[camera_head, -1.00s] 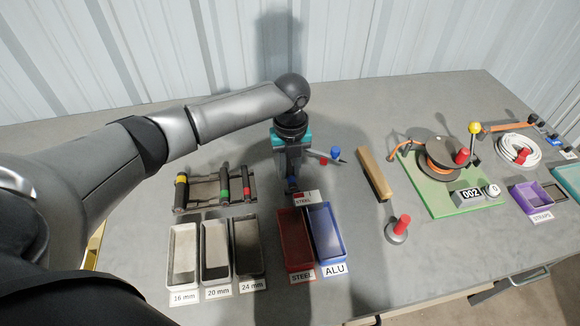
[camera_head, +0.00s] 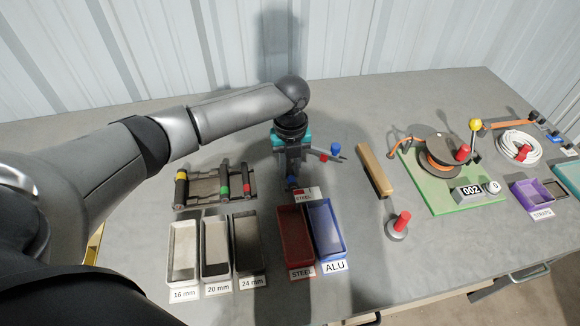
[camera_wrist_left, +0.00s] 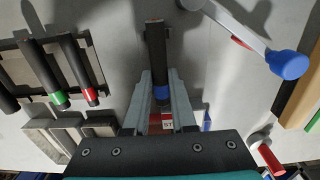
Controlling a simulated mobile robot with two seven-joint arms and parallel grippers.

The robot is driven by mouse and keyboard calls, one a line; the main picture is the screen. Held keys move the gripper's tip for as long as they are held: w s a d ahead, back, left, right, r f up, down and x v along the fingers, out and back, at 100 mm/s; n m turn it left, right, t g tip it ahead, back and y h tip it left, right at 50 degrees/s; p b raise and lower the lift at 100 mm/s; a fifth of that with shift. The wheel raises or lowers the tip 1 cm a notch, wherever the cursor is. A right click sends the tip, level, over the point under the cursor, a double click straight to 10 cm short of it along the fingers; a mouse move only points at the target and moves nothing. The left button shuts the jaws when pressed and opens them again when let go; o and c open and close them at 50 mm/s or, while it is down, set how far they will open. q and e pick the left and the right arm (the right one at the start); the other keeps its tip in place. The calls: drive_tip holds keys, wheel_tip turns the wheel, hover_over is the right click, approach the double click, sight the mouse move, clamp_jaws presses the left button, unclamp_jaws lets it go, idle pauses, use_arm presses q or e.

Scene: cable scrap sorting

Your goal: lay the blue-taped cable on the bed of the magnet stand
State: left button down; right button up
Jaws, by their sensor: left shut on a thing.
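My left gripper (camera_head: 291,182) points down over the table, behind the red and blue bins. It also shows in the left wrist view (camera_wrist_left: 160,103), shut on a black cable piece with blue tape (camera_wrist_left: 156,55). The cable runs out beyond the fingers, its blue band between or close to the fingertips. In the head view the arm hides most of the cable. A grey lever with a blue knob (camera_head: 336,148) and a red part, apparently of the magnet stand, stands just right of the gripper. I cannot make out its bed clearly. My right gripper is out of view.
Left of the gripper, a rack (camera_head: 209,198) carries cables with yellow, green and red tape. In front are three size-labelled trays (camera_head: 183,285), a red STEEL bin (camera_head: 300,268) and a blue ALU bin (camera_head: 332,256). A wooden bar (camera_head: 375,172) lies to the right.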

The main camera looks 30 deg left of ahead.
use_arm(q)
drive_tip(key=c, duration=0.7)
unclamp_jaws()
drive_tip(key=shift+o, duration=0.2)
drive_tip(key=shift+r, duration=0.1)
wheel_tip(320, 180, up, 7)
drive_tip(key=p, duration=0.8)
